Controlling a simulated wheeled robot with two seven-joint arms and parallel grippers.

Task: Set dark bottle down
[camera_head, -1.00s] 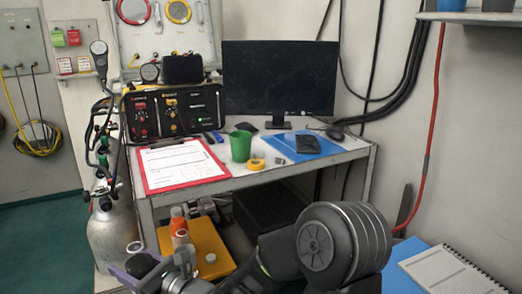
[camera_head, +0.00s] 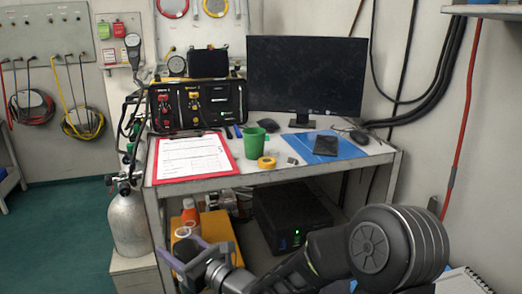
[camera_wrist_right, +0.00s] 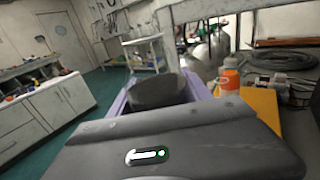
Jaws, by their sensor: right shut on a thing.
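My right gripper (camera_head: 186,252) has purple fingers and is shut on the dark bottle (camera_head: 188,249), in front of the table's left front leg and the yellow surface below. In the right wrist view the dark bottle (camera_wrist_right: 158,92) shows as a dark round shape between the purple fingers (camera_wrist_right: 120,103). Its lower part is hidden by my gripper body, and I cannot tell whether it touches anything. My left gripper is not in view.
A grey gas cylinder (camera_head: 128,222) stands left of the table. A black computer case (camera_head: 292,215) is under it. Green floor lies left.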

